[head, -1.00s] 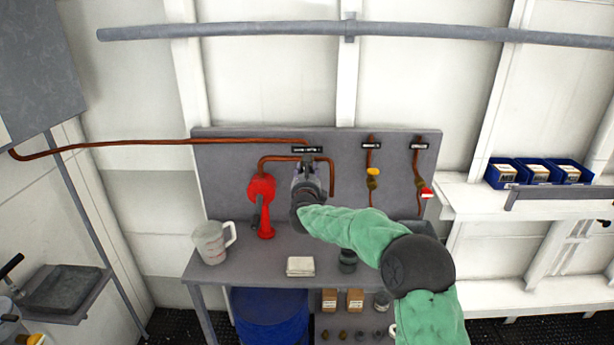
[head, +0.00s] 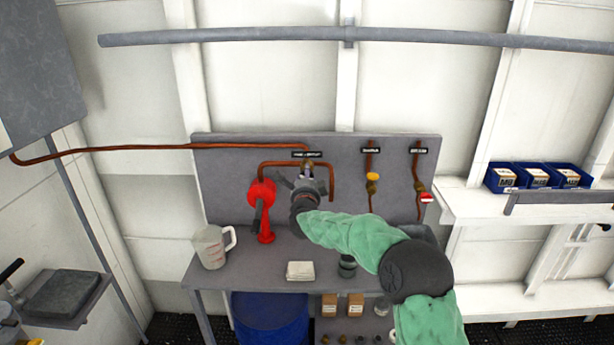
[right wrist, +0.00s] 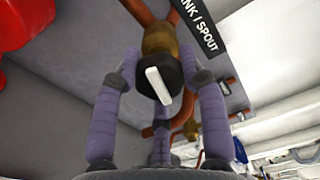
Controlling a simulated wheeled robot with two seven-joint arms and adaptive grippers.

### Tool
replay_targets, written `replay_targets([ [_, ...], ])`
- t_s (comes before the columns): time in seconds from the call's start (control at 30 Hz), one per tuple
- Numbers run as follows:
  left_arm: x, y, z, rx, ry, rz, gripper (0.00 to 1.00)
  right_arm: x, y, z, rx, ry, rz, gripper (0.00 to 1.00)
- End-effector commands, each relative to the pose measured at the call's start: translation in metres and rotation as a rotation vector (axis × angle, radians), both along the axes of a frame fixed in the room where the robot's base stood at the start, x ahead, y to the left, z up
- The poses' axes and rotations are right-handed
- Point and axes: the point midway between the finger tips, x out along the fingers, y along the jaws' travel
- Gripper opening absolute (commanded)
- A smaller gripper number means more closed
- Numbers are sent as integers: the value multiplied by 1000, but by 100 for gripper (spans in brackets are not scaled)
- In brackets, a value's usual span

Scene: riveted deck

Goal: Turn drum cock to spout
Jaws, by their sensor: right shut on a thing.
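The drum cock (head: 307,169) is a brass valve on the copper pipe under a black label on the grey back panel. In the right wrist view its dark round knob (right wrist: 146,82) carries a white bar (right wrist: 158,85), slightly tilted. The label (right wrist: 200,28) there reads "...NK / SPOUT". My right gripper (head: 308,183) is at the cock, its purple-grey fingers around the knob and shut on it. In the head view the gripper hides most of the knob. My left gripper is not in view.
A red pump (head: 262,205) stands close left of my right gripper. A clear jug (head: 210,247), a white cloth (head: 300,270) and a dark pot (head: 347,266) are on the bench. Two other valves (head: 372,185) (head: 421,190) are to the right. A blue drum (head: 268,318) stands below.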

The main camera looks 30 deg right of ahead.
Motion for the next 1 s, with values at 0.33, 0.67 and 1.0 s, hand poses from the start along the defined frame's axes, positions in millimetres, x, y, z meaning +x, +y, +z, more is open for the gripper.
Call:
replay_targets([
  [0.33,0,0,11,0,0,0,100,1,1,8,-198,106,3,9],
  [0.67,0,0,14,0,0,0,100,1,2,7,-270,151,3,9],
  [1.0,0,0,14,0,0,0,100,1,2,5,-276,156,4,9],
])
